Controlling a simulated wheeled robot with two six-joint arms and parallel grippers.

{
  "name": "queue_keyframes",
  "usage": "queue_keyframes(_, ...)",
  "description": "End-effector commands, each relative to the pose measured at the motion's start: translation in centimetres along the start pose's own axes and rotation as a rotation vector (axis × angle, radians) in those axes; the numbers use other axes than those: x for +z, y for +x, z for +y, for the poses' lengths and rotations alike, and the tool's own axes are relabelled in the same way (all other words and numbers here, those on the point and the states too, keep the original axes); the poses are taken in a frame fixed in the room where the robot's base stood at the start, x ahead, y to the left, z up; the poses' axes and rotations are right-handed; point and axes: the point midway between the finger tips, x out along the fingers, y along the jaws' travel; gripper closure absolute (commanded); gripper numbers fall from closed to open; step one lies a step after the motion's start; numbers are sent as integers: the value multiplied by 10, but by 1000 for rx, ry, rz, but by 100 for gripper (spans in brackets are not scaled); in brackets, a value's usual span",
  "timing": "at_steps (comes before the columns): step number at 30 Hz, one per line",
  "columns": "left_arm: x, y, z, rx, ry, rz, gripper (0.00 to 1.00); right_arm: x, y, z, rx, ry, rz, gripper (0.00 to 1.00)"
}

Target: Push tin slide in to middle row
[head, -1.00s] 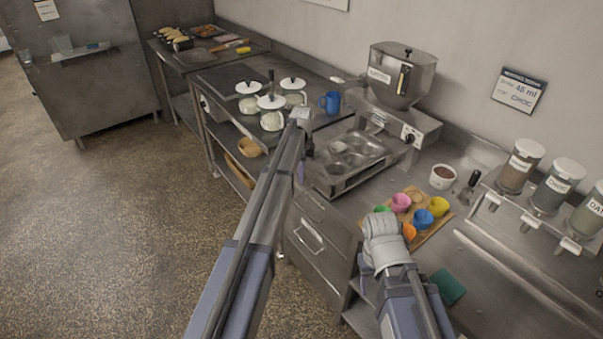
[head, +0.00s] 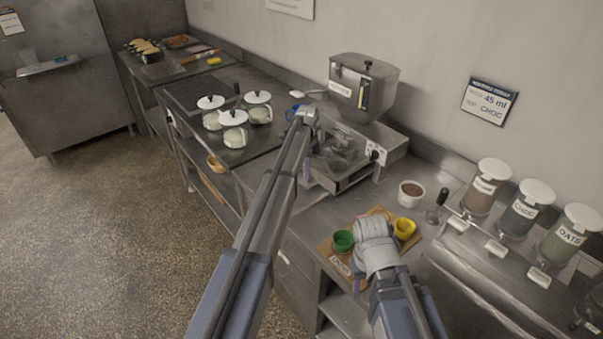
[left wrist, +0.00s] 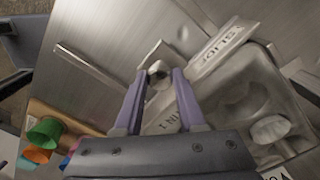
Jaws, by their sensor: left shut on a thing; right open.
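The metal muffin tin (head: 343,153) sits on its slide (head: 345,182) under the hopper machine, partly hidden behind my left arm in the head view. In the left wrist view the tin (left wrist: 235,100) shows round cups, one with a white liner (left wrist: 270,129). The slide's raised strip (left wrist: 222,50) carries lettering that reads "SLIDE". My left gripper (left wrist: 158,88) is shut on a small grey knob-like piece (left wrist: 158,68) beside the strip; its fingertips are mostly hidden in the head view (head: 307,168). My right gripper (head: 374,268) is open above the cup board, its fingers mostly hidden.
The hopper machine (head: 364,92) stands behind the tin. A wooden board (head: 326,247) with coloured cups, a bowl of brown filling (head: 411,193) and labelled jars (head: 525,208) are to the right.

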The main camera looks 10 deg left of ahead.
Motion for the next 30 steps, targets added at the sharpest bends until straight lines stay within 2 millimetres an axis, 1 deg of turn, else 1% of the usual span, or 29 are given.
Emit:
queue_keyframes(10, -2, 0, -1, 1, 0, 2, 100, 0, 0, 0, 0, 0, 0, 50)
queue_keyframes(11, -2, 0, -1, 1, 0, 2, 60, 0, 0, 0, 0, 0, 0, 50)
queue_keyframes(14, -2, 0, -1, 1, 0, 2, 49, 0, 0, 0, 0, 0, 0, 50)
queue_keyframes(23, -2, -1, -1, 0, 0, 1, 48, 0, -1, 0, 0, 0, 0, 50)
queue_keyframes(26, -2, -5, -1, 0, 0, 1, 48, 0, -5, 0, 0, 0, 0, 50)
queue_keyframes(30, -2, -15, -1, 0, 0, 1, 48, 1, -15, 2, 0, 0, 0, 50)
